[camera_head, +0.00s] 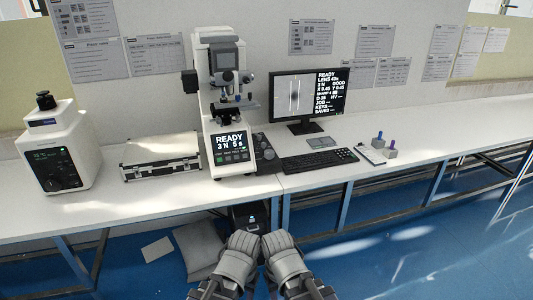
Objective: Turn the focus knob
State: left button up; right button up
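The white hardness tester (213,88) stands on the bench, left of centre, with a lit front panel (231,147) reading READY. Dark round knobs (262,141) show at the right of its base; I cannot tell for sure which is the focus knob. My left gripper (245,238) and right gripper (276,238) are side by side at the bottom centre, in front of and below the bench edge. Both are well apart from the tester. Whether their fingers are open or shut does not show clearly.
A monitor (341,90) and keyboard (318,160) stand right of the tester. A silver case (160,168) and a smaller white machine (58,150) stand left. Small grey blocks (390,152) lie further right. The bench's front edge lies between my grippers and the tester.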

aim_at(268, 154)
jog(key=i+l, duration=0.2)
jog(key=i, duration=0.2)
jog(key=i+l, duration=0.2)
jog(key=i, duration=0.25)
jog(key=i+l, duration=0.2)
jog(key=i, duration=0.2)
jog(key=i+l, duration=0.2)
jog(key=i, duration=0.2)
